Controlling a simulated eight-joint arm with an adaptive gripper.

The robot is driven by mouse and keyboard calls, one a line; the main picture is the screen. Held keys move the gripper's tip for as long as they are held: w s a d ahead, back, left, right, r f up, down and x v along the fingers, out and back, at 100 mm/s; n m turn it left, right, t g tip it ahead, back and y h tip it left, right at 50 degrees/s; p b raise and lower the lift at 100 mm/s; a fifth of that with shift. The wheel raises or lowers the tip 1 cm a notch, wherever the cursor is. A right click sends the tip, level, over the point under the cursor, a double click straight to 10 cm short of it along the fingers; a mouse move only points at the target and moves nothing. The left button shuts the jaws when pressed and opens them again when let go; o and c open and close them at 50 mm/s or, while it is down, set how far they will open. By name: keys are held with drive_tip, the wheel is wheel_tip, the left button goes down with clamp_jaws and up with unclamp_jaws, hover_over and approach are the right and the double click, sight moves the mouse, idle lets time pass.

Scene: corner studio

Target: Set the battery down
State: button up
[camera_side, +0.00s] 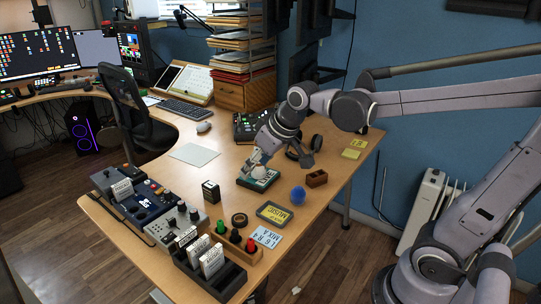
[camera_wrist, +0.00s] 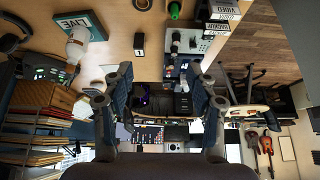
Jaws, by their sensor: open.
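The likely battery (camera_side: 211,191), a small black upright block with a gold-coloured top, stands on the wooden desk left of the teal sign. It also shows in the wrist view as a dark block (camera_wrist: 139,43) on the desk. My gripper (camera_side: 278,160) is over the desk, to the right of the block and apart from it. In the wrist view my gripper (camera_wrist: 160,75) has its two fingers spread wide with nothing between them.
A white object (camera_side: 258,172) rests on the teal sign (camera_side: 246,182) close to my gripper. A blue ball (camera_side: 298,195), brown block (camera_side: 317,178), yellow sign (camera_side: 274,214) and black tape roll (camera_side: 239,220) lie nearby. Control panels (camera_side: 140,200) line the left edge. Bare desk lies behind the block.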

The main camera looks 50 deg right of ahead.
drive_tip(key=s+a+f+t, duration=0.1)
drive_tip(key=s+f, duration=0.3)
drive_tip(key=s, duration=0.7)
drive_tip(key=shift+a, duration=0.35)
